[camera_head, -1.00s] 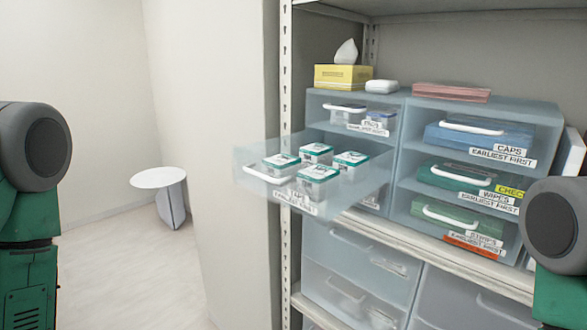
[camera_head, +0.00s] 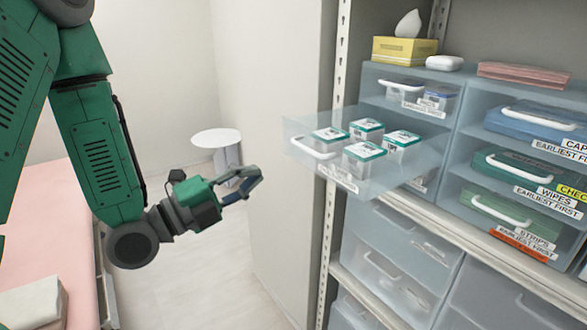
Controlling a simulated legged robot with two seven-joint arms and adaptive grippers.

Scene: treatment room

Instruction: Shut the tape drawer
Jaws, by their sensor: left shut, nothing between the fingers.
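The open drawer (camera_head: 345,185) is clear bluish plastic and sticks far out of the left column of the drawer unit (camera_head: 452,125). Several small white and green boxes (camera_head: 365,151) lie in it. Its white handle (camera_head: 312,149) is on the front, and the label below is too small to read. My left gripper (camera_head: 254,186) is shut and empty, left of the drawer front and a little lower in the picture, apart from it. My right gripper is not in view.
Shut drawers for caps (camera_head: 534,122), wipes (camera_head: 527,182) and strips (camera_head: 515,214) are at the right. A shelf post (camera_head: 336,150) stands behind the open drawer. A round white table (camera_head: 216,138) and a pink couch (camera_head: 60,200) are at the left. Floor between is clear.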

